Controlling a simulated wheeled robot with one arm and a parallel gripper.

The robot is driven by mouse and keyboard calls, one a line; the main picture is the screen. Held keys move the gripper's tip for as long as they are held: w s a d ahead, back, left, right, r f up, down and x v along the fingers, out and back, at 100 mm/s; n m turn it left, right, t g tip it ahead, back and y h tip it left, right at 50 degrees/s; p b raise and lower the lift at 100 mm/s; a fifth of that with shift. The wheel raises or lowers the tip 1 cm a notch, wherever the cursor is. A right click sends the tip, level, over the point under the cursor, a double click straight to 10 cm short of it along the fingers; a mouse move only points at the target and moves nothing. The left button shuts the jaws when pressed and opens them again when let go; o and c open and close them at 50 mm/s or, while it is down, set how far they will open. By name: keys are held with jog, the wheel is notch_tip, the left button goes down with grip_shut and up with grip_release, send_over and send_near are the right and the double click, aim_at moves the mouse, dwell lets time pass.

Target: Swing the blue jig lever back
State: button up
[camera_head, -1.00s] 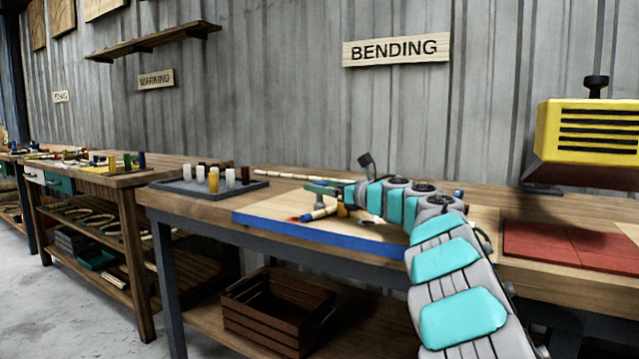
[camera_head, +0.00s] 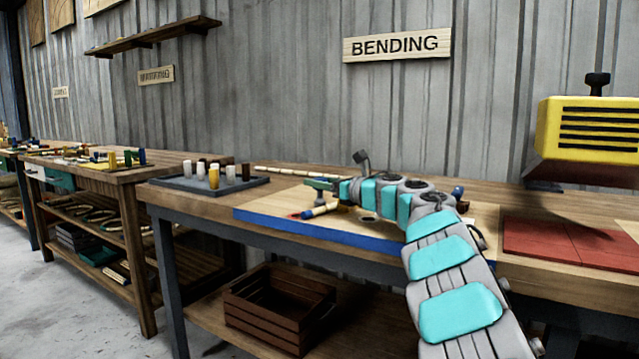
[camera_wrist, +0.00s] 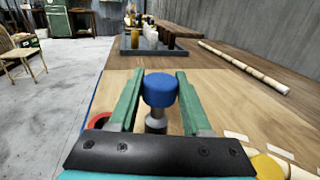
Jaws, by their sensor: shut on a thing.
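The blue jig lever's knob (camera_wrist: 159,88) shows in the wrist view as a round blue cap on a grey metal stem. It stands upright between the two green fingers of my gripper (camera_wrist: 160,76), which is shut on it. In the head view my gripper (camera_head: 322,186) is low over the left part of the wooden jig board (camera_head: 275,208). The board has a blue front edge. The lever's knob cannot be made out there. The lever's arm below the stem is hidden by my gripper.
A grey tray (camera_head: 180,183) with several upright pegs stands left of the board. A long rattan pole (camera_wrist: 243,66) lies at the back of the bench. Red mats (camera_head: 560,243) and a yellow machine (camera_head: 588,130) are to the right. A yellow disc (camera_wrist: 268,167) is near my gripper.

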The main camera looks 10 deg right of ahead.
grip_shut()
dwell(0.7)
